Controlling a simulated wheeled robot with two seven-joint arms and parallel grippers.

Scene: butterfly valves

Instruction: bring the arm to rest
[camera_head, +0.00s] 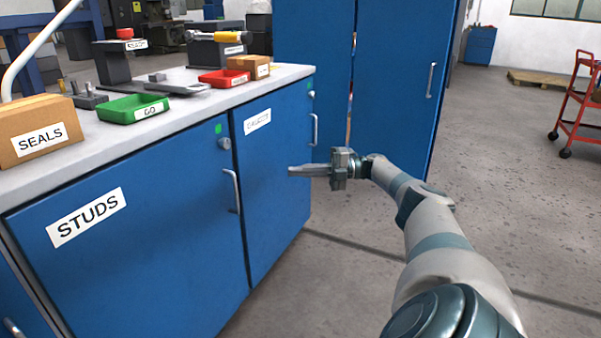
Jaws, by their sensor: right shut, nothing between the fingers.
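My right arm (432,230) comes in from the lower right and reaches forward and left. My right gripper (292,171) is shut and empty. It points left and shows in front of the blue cabinet door on the right (275,190), near that door's handle (314,130). I cannot tell whether the fingertips touch the door. My left gripper is not in view.
The blue bench cabinet has a STUDS door (130,240) and a grey top (195,108). On it are a SEALS box (37,130), a green GO tray (133,108) and a red tray (223,78). A tall blue cabinet (395,80) stands behind. Right-hand floor is clear before a red cart (578,105).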

